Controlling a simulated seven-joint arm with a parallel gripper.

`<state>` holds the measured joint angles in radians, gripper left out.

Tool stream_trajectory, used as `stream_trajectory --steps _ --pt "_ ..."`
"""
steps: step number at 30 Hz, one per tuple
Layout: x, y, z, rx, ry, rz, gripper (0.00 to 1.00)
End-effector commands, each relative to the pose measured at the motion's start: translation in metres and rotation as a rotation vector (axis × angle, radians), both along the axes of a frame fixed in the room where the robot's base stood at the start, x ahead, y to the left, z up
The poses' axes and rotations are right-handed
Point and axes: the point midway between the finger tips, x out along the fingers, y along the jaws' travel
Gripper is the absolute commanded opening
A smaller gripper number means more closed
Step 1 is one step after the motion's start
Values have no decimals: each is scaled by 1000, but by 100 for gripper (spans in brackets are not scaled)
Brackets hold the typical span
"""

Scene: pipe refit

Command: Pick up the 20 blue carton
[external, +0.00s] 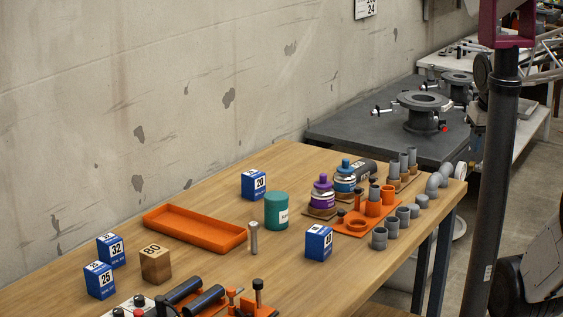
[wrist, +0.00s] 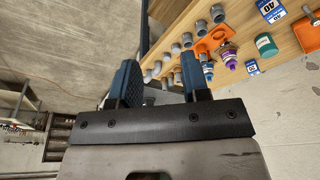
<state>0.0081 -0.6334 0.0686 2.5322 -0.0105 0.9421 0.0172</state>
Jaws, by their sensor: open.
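The blue carton marked 20 (external: 254,185) stands upright on the wooden table, near its wall side, just behind the teal canister (external: 277,211). In the wrist view the small blue carton (wrist: 252,67) beside the teal canister (wrist: 265,45) matches it, at the upper right. My gripper (wrist: 158,82) is open, with two blue fingers and nothing seen between them. It is well away from the carton, which lies to the right of the fingers. My gripper cannot be made out in the external view.
Blue cartons marked 32 (external: 111,250), 25 (external: 99,281) and 40 (external: 318,243) stand on the table. An orange tray (external: 194,237) lies left of the 20 carton. Purple (external: 322,194) and blue-topped (external: 345,176) bottles and grey pipe fittings (external: 379,238) are to its right. The wall is behind.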

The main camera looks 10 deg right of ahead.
Motion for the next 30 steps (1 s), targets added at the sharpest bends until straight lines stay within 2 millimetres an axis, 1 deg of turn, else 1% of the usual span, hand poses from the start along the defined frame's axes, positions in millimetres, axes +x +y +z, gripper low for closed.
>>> stream_trajectory --steps 1,6,8,9,17,22,26,29,30 --pt "0 0 0 0 0 0 47" --pt "0 0 0 0 0 0 73" --pt "0 0 0 0 0 0 82" --pt "0 0 0 0 0 0 85" --pt "0 0 0 0 0 0 85" --pt "7 1 3 3 2 -8 85" --pt "21 5 8 9 9 -24 85" --pt "38 9 14 17 14 -43 85" --pt "47 11 16 21 17 -55 85"
